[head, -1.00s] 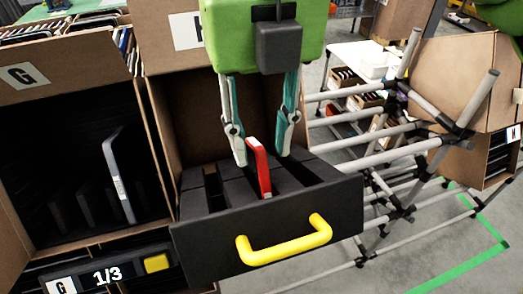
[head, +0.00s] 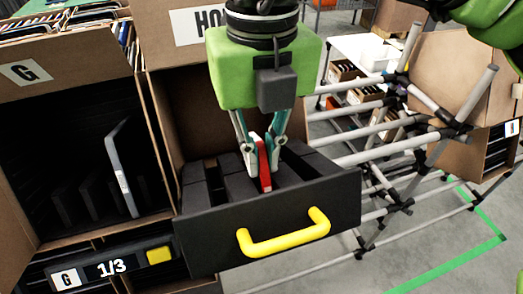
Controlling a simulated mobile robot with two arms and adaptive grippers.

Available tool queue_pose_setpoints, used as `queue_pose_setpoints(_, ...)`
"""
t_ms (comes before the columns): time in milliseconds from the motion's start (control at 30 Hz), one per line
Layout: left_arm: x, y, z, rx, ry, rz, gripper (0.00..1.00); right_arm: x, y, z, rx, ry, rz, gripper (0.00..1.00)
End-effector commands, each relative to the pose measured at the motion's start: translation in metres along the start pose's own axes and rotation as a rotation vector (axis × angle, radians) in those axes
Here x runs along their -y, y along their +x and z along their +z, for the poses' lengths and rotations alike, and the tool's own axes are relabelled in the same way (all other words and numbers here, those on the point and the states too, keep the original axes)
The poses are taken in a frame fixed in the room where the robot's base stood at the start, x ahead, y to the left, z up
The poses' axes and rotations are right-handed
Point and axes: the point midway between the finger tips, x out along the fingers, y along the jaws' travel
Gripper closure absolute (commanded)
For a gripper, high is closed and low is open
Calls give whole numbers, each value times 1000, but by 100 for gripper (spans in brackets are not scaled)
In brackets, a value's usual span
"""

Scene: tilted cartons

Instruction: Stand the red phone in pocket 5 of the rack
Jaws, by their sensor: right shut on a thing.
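The red phone (head: 265,178) stands on edge, slightly tilted, in a slot of the black rack (head: 205,240), a pull-out drawer with a yellow handle. Its lower part is hidden by the drawer front, and I cannot tell the pocket's number. My right gripper (head: 262,162) comes down from above and is shut on the red phone, one finger on each side. The fingertips are low, close to the black dividers. My left gripper is not in view.
Black dividers make several slots around the phone. On the left, a cardboard bay marked G holds a grey tablet-like device (head: 122,168) leaning upright. A grey pipe frame (head: 400,150) stands close to the drawer's right. Open floor lies at the lower right.

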Motion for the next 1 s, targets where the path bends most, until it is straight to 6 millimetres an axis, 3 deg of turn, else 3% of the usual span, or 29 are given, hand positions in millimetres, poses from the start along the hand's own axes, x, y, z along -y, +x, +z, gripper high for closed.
queue_pose_setpoints(1000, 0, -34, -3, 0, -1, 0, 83, 0, -48, 24, 1, 0, 1, 100)
